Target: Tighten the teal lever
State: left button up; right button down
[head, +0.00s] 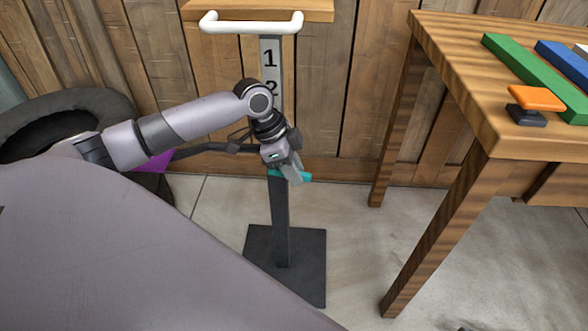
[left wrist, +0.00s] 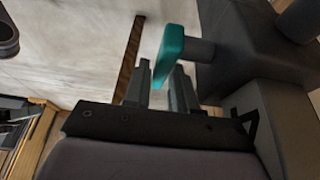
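The teal lever (head: 306,178) sits on a dark upright post (head: 281,225), partly hidden behind my left gripper in the head view. In the left wrist view, the teal lever (left wrist: 173,52) is a flat paddle on a short grey stub. My left gripper (head: 293,174) is at the lever. Its two fingers (left wrist: 161,68) stand apart in the left wrist view, with the lever's lower end between them. I see a gap beside the lever and cannot tell whether either finger touches it. My right gripper is not in view.
The post has a numbered strip (head: 270,60), a white handle bar (head: 252,27) on top and a dark floor plate (head: 305,265). A wooden table (head: 455,75) with coloured blocks stands at the right. A black ring-shaped object (head: 100,100) is at the left. Wooden wall behind.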

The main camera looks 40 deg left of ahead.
pick_arm(q)
grip_shut()
jog(key=shift+r+p, duration=0.25)
jog(key=shift+p, duration=0.35)
jog(key=shift+s+r+h+p, duration=0.1)
jog(key=shift+h+p, duration=0.3)
jog(key=shift+r+t+h+p, duration=0.15)
jog(key=shift+t+h+p, duration=0.25)
jog(key=shift+t+h, duration=0.3)
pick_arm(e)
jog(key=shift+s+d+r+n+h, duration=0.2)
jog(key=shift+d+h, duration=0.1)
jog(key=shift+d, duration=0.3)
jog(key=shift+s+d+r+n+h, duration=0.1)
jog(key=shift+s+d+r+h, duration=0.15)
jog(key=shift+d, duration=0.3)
pick_arm(q)
grip_release()
